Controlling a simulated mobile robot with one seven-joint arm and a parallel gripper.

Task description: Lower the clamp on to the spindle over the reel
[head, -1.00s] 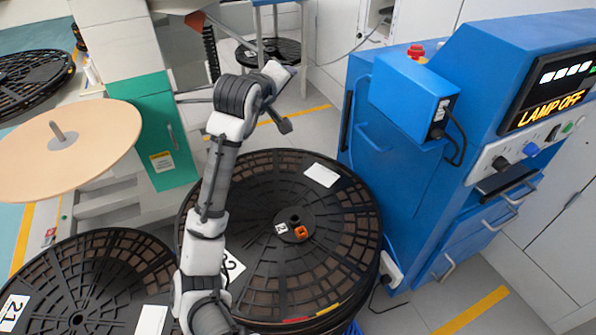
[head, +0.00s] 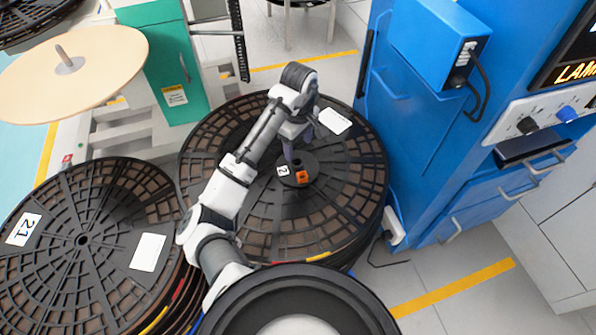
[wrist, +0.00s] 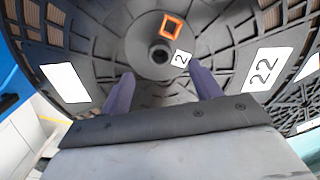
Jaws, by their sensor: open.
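The clamp (head: 296,172) is a dark round piece with an orange block and a white "2" label. It lies at the centre of the top black reel (head: 250,215), which is on a stack on the floor. In the wrist view, the clamp (wrist: 150,44) shows a dark round knob in its middle. My gripper (head: 293,158) is over the clamp, pointing down. In the wrist view, my gripper (wrist: 162,84) is open and empty, its two purple fingers spread wide, with the knob just beyond the gap. A metal spindle (head: 64,55) stands up from a bare tan disc (head: 105,68).
A second reel stack (head: 70,205) labelled "21" stands at left. The blue cabinet (head: 420,140) rises close on the right of the reel stack, with a box and cable on it. A green post (head: 160,60) stands at the back left. Floor at front right is clear.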

